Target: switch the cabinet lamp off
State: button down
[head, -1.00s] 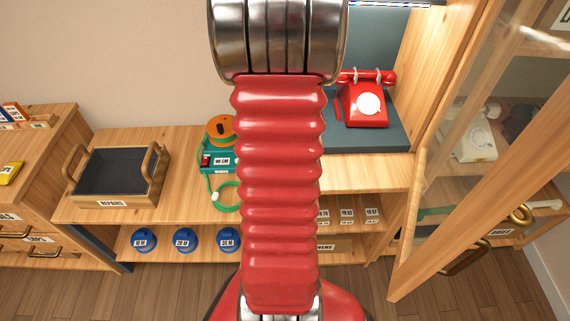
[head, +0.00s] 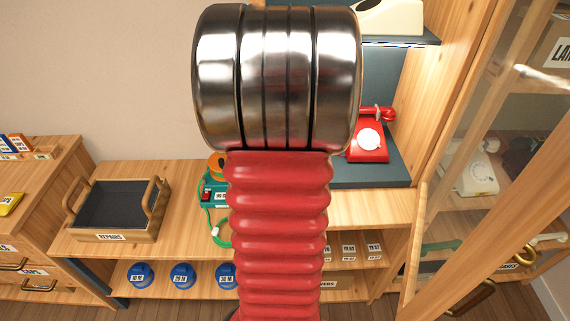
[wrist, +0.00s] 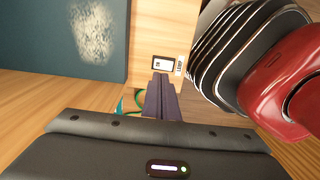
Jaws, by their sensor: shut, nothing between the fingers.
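In the head view a thin bright strip (head: 398,45) shows under the front edge of the upper cabinet shelf; it may be the lamp. In the wrist view my gripper (wrist: 160,77) is shut and empty. Its fingers point at a pale wooden face with a small white plate (wrist: 165,63) carrying dark marks, just beyond the tips. A narrow striped tag stands beside the plate. I cannot tell whether the plate is the switch, or whether the tips touch the wood. In the head view my arm hides the gripper.
A red dial phone (head: 367,142) stands on the cabinet's dark shelf, and a cream phone (head: 392,17) on the shelf above. The glass door (head: 490,130) stands at the right. A repairs tray (head: 108,237) and a green device (head: 214,193) are on the left bench.

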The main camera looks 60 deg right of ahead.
jog(key=r, duration=0.5)
jog(key=shift+w+d+r, duration=0.2)
jog(key=shift+d+r, duration=0.1)
jog(key=shift+r, duration=0.05)
dwell(0.4)
